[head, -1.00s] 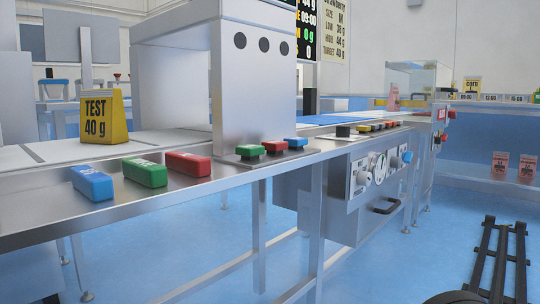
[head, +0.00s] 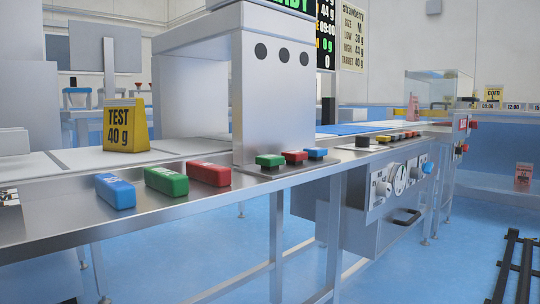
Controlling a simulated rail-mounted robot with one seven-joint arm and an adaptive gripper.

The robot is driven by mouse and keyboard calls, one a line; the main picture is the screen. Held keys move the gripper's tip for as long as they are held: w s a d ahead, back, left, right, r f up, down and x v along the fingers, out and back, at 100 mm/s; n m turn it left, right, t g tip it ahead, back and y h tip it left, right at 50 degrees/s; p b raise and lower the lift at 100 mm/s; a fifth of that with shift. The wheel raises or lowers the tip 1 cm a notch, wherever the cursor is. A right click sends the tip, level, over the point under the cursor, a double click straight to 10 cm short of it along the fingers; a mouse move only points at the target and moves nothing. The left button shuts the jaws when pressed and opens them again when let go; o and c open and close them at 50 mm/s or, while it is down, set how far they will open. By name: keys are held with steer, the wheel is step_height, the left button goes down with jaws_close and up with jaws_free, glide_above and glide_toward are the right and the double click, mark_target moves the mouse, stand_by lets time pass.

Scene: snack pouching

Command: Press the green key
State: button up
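A small green key (head: 270,160) sits on a dark plate at the foot of the grey machine housing (head: 262,100), left of a red key (head: 295,156) and a blue key (head: 316,152). All three keys stand up from the plate and nothing touches them. On the steel ledge further left lie three larger blocks: blue (head: 115,191), green (head: 166,181) and red (head: 209,174). My gripper is not in view.
A yellow TEST 40 g pouch (head: 125,126) stands on the belt behind the ledge. A black knob (head: 362,142) and a row of smaller keys are further right. A control box (head: 390,187) hangs under the table. Blue floor (head: 450,275) is open in front.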

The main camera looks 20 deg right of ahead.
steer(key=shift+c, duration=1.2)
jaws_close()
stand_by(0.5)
